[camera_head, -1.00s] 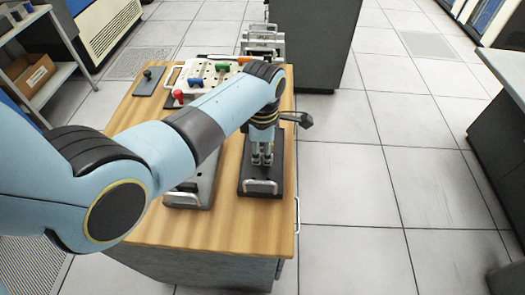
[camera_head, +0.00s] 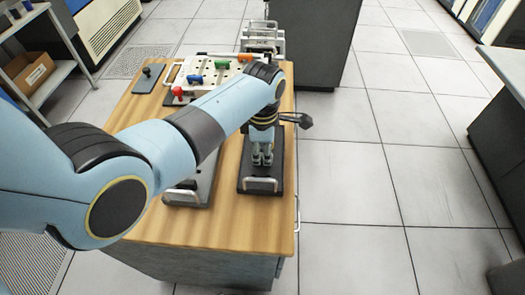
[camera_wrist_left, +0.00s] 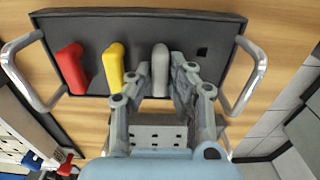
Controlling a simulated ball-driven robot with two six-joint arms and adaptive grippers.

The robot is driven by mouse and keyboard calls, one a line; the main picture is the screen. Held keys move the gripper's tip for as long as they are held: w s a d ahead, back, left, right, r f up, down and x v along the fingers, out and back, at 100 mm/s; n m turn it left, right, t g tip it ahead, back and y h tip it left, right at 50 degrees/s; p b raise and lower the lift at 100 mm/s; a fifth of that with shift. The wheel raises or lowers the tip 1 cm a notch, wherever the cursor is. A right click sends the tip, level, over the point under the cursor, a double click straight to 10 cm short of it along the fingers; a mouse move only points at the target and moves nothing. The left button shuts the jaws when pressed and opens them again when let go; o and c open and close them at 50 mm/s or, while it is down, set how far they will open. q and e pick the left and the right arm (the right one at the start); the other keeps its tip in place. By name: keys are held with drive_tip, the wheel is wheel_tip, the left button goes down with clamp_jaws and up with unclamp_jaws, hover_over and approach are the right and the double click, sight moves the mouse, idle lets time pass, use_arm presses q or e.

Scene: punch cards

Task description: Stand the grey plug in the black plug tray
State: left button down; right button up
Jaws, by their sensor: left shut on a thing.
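The black plug tray (camera_head: 270,181) lies on the wooden cabinet top under my left gripper (camera_head: 262,158). In the left wrist view the tray (camera_wrist_left: 225,28) holds a red plug (camera_wrist_left: 72,68) and a yellow plug (camera_wrist_left: 113,67). The grey plug (camera_wrist_left: 160,66) is in line with them, beside the yellow one. My left gripper (camera_wrist_left: 168,82) is shut on the grey plug. An empty square hole (camera_wrist_left: 202,52) shows to its right. The fingers hide the grey plug's foot, so its seating cannot be told. My right gripper is out of view.
A pale perforated board (camera_head: 222,76) with red, blue and green plugs stands behind my left arm. A dark plate with a black knob (camera_head: 147,73) lies at the back left. The tray has metal end handles (camera_wrist_left: 253,77). The cabinet top (camera_head: 230,228) is clear in front.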

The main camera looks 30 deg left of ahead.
sight(262, 154)
use_arm(q)
drive_tip(key=shift+f, duration=0.1)
drive_tip(key=c, duration=1.2)
unclamp_jaws()
drive_tip(key=shift+o, duration=0.2)
wheel_tip(262, 154, up, 12)
